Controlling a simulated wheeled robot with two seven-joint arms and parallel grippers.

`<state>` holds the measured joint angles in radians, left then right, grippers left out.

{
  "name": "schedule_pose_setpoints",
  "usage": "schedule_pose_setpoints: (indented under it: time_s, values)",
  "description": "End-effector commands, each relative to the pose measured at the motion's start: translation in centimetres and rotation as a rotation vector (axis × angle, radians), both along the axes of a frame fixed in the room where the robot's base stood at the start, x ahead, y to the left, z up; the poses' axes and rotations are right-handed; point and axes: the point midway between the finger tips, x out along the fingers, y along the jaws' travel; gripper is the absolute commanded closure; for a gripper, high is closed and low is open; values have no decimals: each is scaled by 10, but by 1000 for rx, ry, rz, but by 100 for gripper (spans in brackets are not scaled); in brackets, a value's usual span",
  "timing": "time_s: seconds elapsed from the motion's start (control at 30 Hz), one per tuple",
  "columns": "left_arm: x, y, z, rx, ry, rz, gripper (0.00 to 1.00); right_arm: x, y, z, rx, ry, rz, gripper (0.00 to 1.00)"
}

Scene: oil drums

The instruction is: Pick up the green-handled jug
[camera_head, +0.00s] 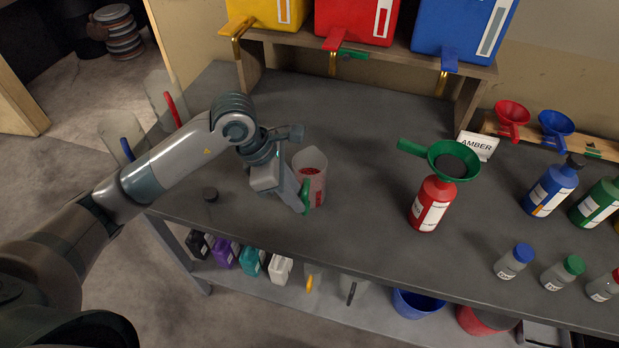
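The green-handled jug (316,184) stands upright on the grey workbench (350,240), left of the middle. It is a translucent whitish jug with red showing on it, and its green handle faces the front. My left gripper (301,205) reaches down from the left to the handle, with its fingers right beside or around the green part. The fingers overlap in this view, so I cannot tell whether they are closed on the handle. My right gripper is not in view.
A red bottle (431,207) with a green funnel (452,161) stands right of the jug. Yellow, red and blue drums with taps sit on a shelf behind. Bottles and small jars crowd the right side. Bench between jug and bottle is clear.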

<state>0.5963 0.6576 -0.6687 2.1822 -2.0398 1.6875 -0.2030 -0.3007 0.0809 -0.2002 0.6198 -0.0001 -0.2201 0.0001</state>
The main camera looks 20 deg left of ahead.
Motion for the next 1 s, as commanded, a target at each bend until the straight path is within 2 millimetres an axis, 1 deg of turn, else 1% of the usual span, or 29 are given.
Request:
schedule_pose_setpoints:
  time_s: [0.03, 0.1, 0.2, 0.27, 0.73, 0.77, 0.8, 0.83, 0.87, 1.0]
  values:
    - [0, -3, -5, -1, 7, 0, 78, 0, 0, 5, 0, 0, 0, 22]
    - [1, -7, -13, -1, 4, 0, 78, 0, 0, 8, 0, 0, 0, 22]
    - [2, -9, -22, 0, 4, 2, 78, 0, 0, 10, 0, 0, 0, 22]
    - [3, -10, -25, -1, 2, 0, 78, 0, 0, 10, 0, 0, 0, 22]
    - [3, -11, -27, 0, 1, 0, 78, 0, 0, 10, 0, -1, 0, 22]
    - [3, -11, -27, 0, 1, 0, 80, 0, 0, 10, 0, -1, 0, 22]
    - [3, -11, -27, 0, 1, 0, 90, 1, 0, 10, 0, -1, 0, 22]
    - [3, -11, -27, 0, 1, 0, 97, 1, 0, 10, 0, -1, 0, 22]
    - [3, -11, -27, 0, 1, 0, 100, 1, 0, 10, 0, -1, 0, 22]
    - [4, -11, -26, -1, -2, -1, 100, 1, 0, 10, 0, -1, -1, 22]
